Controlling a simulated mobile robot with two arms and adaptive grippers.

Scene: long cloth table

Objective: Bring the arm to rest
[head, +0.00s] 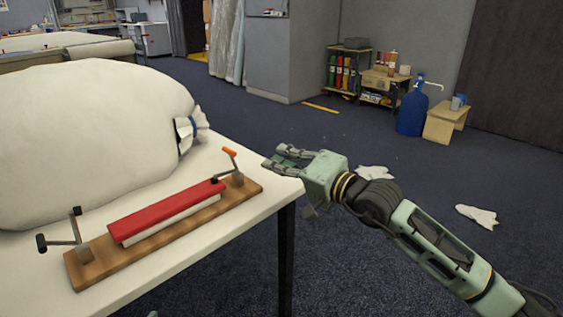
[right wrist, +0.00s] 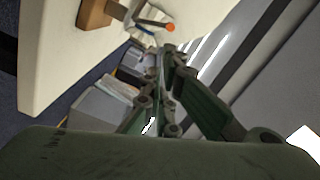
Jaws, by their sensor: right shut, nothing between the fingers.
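My right arm (head: 430,240) reaches in from the lower right in the head view. Its right gripper (head: 275,164) is shut and empty, just beyond the table's right edge near the corner. The right wrist view also shows the gripper fingers (right wrist: 165,65) closed together, with nothing between them. My left gripper is not in view.
A white table (head: 225,230) holds a wooden board (head: 95,265) with a red bar (head: 165,212) and two cranks. A large white sack (head: 80,140) lies behind it. White cloths (head: 478,215) lie on the dark floor. A blue water bottle (head: 411,112) stands farther back.

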